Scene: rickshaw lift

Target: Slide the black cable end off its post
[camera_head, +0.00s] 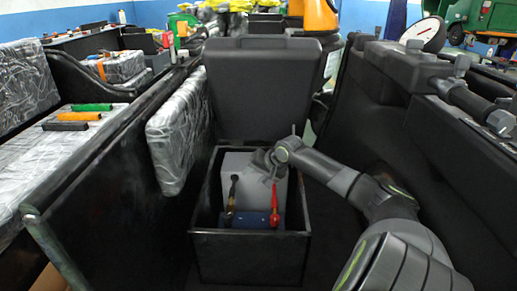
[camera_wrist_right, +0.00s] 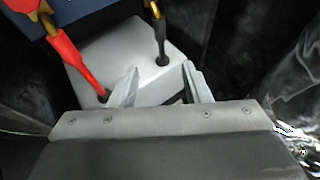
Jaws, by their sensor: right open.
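The black cable end (camera_head: 234,184) stands at the left on the pale grey box (camera_head: 240,162). In the right wrist view the black cable end (camera_wrist_right: 160,42) meets the box's pale top (camera_wrist_right: 128,58), with a yellowish part above it; the post under it is hidden. My right gripper (camera_head: 266,158) is over the box, to the right of the black end. In the right wrist view its two fingers (camera_wrist_right: 158,84) are apart and empty, with the black end beyond their tips. My left gripper is not in view.
A red cable end (camera_head: 274,198) is close to my right gripper; it also shows beside one finger in the wrist view (camera_wrist_right: 80,62). A blue block (camera_head: 252,220) sits in front of the grey box. The black bin (camera_head: 248,258) walls them in, with its raised lid (camera_head: 264,88) behind.

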